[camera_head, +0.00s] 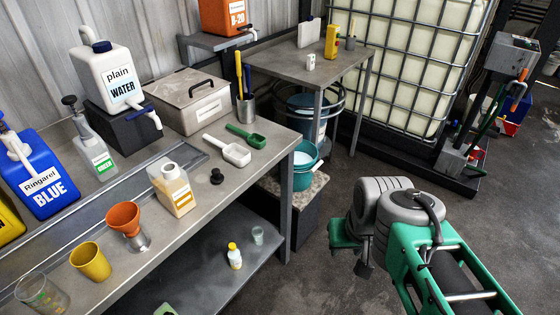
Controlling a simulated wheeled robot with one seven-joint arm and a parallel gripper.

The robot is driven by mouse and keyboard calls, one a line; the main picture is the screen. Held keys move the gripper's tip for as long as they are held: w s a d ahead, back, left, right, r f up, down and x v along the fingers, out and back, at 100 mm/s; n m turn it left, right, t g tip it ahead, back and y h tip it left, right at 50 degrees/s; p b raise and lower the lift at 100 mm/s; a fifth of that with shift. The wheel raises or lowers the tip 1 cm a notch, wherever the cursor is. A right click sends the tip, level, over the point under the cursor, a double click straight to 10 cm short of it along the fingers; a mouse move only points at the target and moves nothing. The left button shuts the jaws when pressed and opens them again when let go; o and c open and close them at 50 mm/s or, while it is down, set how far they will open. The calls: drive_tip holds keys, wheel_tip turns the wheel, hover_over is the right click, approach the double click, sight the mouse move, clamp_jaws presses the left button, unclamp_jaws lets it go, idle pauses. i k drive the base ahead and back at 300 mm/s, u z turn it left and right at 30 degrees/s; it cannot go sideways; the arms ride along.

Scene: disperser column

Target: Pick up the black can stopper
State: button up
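The black can stopper (217,176) is a small round black knob standing on the grey metal bench (236,192), near its front right. It is just right of the squat can with orange-yellow liquid (171,190), whose white neck has an opening on top. My arm is at the lower right, green with grey joints, well away from the stopper and off the bench. A small dark grey part (364,268) hangs under the joints and may be my gripper. Its fingers cannot be made out, so I cannot tell whether it is open. Nothing touches the stopper.
A white scoop (228,150) and a green scoop (246,136) lie behind the stopper. An orange funnel (124,218) and yellow cup (91,261) stand to the left. A teal bucket (304,165) is beside the bench end. Floor between bench and arm is clear.

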sight(217, 177)
drive_tip(key=z, duration=0.25)
drive_tip(key=i, duration=1.05)
drive_tip(key=u, duration=3.95)
drive_tip(key=i, duration=0.5)
